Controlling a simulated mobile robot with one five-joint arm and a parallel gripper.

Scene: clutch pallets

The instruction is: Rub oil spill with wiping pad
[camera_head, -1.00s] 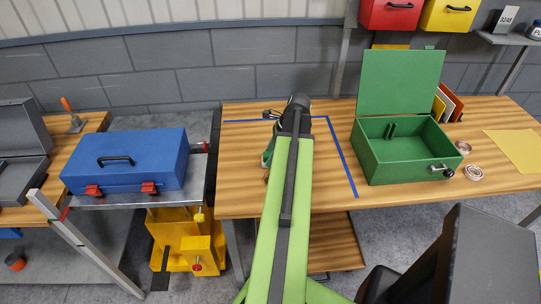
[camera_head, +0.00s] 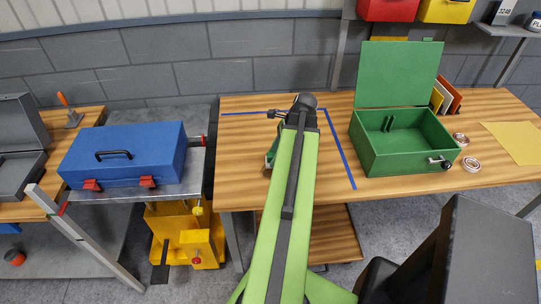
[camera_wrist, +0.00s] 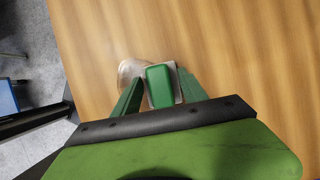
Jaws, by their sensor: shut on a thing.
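My gripper (camera_wrist: 160,80) is shut on the wiping pad (camera_wrist: 159,88), a green block on a pale base, held between its two green fingers. In the wrist view the pad is low over the wooden bench top; I cannot tell whether it presses on the wood. A brownish, glossy patch, which looks like the oil spill (camera_wrist: 129,72), shows just left of the pad, partly behind the left finger. The pad overlaps or borders its right side. In the head view my gripper (camera_head: 271,158) is mostly hidden behind my arm, and the spill cannot be made out.
The wooden bench (camera_head: 235,185) has blue tape (camera_head: 340,150) marking an area around my gripper. An open green box (camera_head: 405,160) stands to the right, with metal rings (camera_head: 471,164) and a yellow sheet (camera_head: 515,140) beyond. A blue case (camera_head: 125,155) sits on a lift table at left.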

